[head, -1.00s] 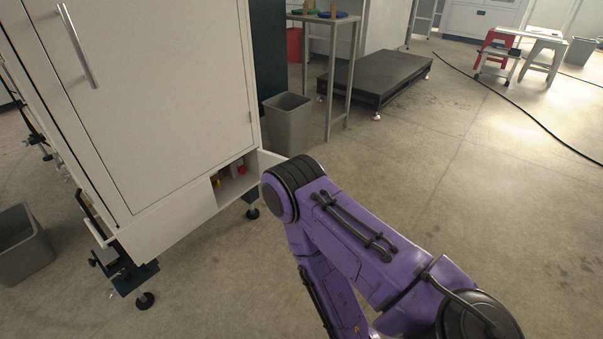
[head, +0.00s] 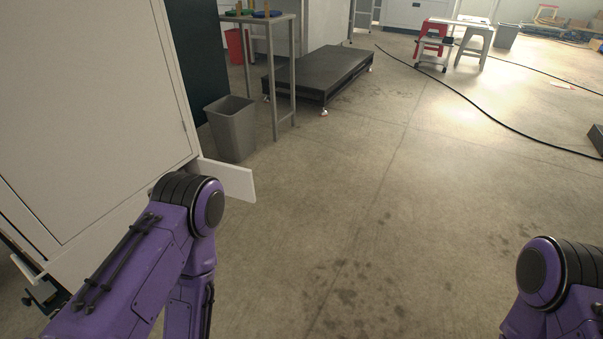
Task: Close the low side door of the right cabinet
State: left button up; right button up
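The white cabinet (head: 85,110) fills the left of the head view, cut off by the picture's left and top edges. Its low side door (head: 233,181) is open, a small white panel sticking out to the right from the cabinet's lower corner. A purple arm of mine with a black joint stands in front of that corner and covers the door's near part and the low compartment. Another purple arm of mine shows at the lower right edge. Both grippers are outside the picture, so whether either touches the door cannot be seen.
A grey bin (head: 230,129) stands just behind the open door, by a metal-legged table (head: 285,70). A low black platform (head: 320,75) is beyond. A black cable (head: 480,117) crosses the floor at right.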

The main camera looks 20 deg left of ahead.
aim_at(236, 182)
jog(key=z, duration=0.3)
jog(key=i, duration=3.25)
jog(key=u, duration=3.75)
jog(key=i, duration=0.55)
jog(key=u, duration=0.1)
